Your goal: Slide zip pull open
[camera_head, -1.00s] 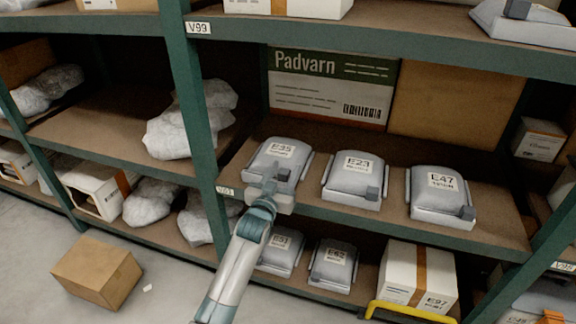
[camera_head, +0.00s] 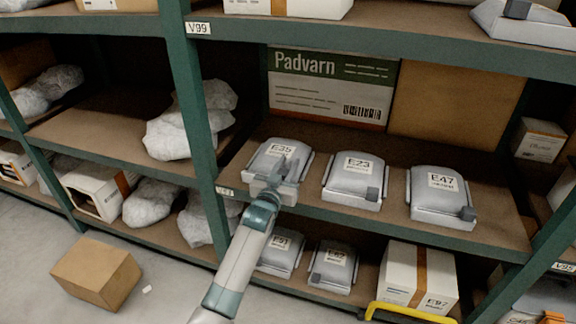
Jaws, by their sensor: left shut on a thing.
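A grey pouch labelled E35 (camera_head: 275,151) lies on the middle shelf, at the left of a row of three. My left gripper (camera_head: 284,172) is at its front edge, shut on the pouch's small zip pull, which the fingers mostly hide. I cannot tell how far the zip is open. Beside it lie a pouch labelled E23 (camera_head: 354,174) and a pouch labelled E47 (camera_head: 440,191). Each shows a dark grey pull block at its front right corner. My right gripper is not in view.
A green upright (camera_head: 197,110) stands close left of my arm. The shelf's green front edge (camera_head: 420,226) runs below the pouches. More pouches and a white box (camera_head: 402,274) sit on the lower shelf. A cardboard box (camera_head: 97,273) lies on the floor.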

